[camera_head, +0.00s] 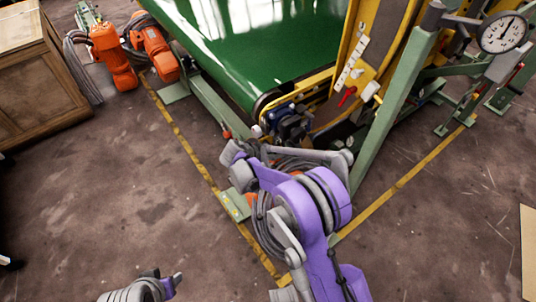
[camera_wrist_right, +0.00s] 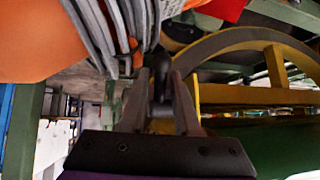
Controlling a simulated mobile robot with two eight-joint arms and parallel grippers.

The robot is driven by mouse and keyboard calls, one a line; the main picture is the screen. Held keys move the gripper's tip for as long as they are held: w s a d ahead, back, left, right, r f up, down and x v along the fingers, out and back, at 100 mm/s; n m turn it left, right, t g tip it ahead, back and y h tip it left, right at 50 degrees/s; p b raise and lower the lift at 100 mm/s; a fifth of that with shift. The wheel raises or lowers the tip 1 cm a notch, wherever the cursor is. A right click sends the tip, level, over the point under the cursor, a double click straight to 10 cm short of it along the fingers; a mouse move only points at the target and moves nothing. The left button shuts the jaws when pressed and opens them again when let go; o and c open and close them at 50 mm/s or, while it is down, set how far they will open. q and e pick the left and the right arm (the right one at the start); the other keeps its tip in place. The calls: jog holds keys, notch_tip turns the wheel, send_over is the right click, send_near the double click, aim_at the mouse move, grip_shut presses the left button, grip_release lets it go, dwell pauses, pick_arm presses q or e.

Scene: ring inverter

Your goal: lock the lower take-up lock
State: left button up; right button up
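In the head view, my right gripper (camera_head: 240,151) is at the end of the purple arm, beside the near corner of the green belt machine; its fingertips are hard to make out. In the right wrist view, its two grey fingers (camera_wrist_right: 161,88) stand apart with a dark rounded knob (camera_wrist_right: 161,72) between their tips. Whether they touch the knob is unclear. I cannot tell surely whether this knob is the lower take-up lock. A dark blue mechanism (camera_head: 291,121) sits just beyond the gripper. My left gripper (camera_head: 165,276) shows partly at the bottom edge, its opening unclear.
A red lever (camera_head: 347,96) is on the yellow frame (camera_head: 372,50). A dial gauge (camera_head: 502,33) stands at upper right. Orange motors (camera_head: 112,56) and a wooden crate (camera_head: 35,85) are at left. Grey cables (camera_wrist_right: 112,25) hang close to the right gripper. Floor at lower left is open.

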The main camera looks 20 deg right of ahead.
grip_shut()
jog(key=shift+w+d+f+t+h+b, duration=0.15)
jog(key=shift+f+t+h+b, duration=0.25)
jog(key=shift+h+b, duration=0.4)
jog(key=shift+d+t+h+b, duration=0.2)
jog(key=shift+t+h+b, duration=0.2)
jog(key=shift+h, duration=0.5)
jog(key=shift+d+r+h, duration=0.15)
jog(key=shift+r+h, duration=0.1)
jog(key=shift+h, duration=0.15)
